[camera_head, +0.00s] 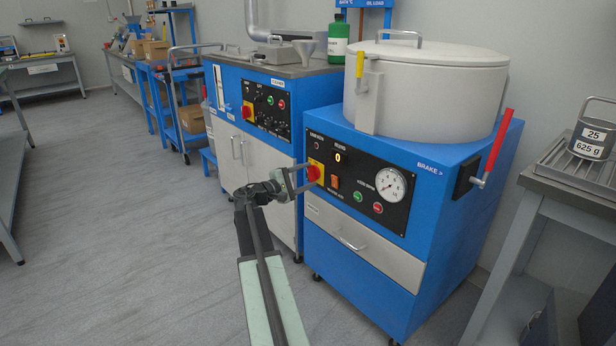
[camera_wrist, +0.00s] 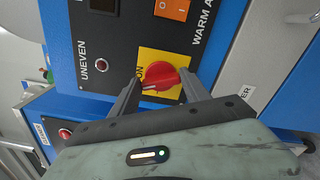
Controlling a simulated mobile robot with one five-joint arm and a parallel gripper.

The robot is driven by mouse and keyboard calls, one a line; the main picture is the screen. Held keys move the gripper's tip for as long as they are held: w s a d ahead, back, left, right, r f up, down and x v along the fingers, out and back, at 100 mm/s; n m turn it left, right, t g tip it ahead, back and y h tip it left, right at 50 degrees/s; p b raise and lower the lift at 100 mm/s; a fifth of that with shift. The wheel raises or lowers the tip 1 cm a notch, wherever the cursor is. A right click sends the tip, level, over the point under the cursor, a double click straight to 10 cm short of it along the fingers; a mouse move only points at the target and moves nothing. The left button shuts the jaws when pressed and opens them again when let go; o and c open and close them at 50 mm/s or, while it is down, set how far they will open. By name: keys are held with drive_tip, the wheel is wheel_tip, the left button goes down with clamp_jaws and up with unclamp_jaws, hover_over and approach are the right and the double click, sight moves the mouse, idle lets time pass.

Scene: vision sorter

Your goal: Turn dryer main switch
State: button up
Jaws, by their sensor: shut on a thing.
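The main switch is a red rotary knob on a yellow plate (camera_head: 316,165), on the black front panel of the blue machine with the round grey drum (camera_head: 425,85). In the wrist view the red knob (camera_wrist: 161,75) has a white mark, and part of the word "ON" shows on the yellow plate beside it. My gripper (camera_head: 308,178) reaches the panel from the left. In the wrist view its fingers (camera_wrist: 160,90) stand on both sides of the knob, shut on it.
An orange rocker switch (camera_head: 334,181), a pressure gauge (camera_head: 391,184) and green and red buttons sit right of the knob. A red-handled brake lever (camera_head: 492,147) juts from the right side. Another blue machine (camera_head: 228,95) with its own red-yellow switch stands left. Open floor lies left.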

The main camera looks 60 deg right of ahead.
drive_tip(key=m, duration=0.4)
drive_tip(key=shift+s+f+m, duration=0.15)
drive_tip(key=shift+s+m, duration=0.2)
drive_tip(key=shift+m, duration=0.05)
idle(0.4)
drive_tip(key=o, duration=1.4)
drive_tip(key=shift+w, duration=0.1)
drive_tip(key=shift+w+a, duration=0.1)
drive_tip(key=v, duration=0.7)
drive_tip(key=shift+w+a, duration=0.1)
drive_tip(key=shift+a, duration=0.2)
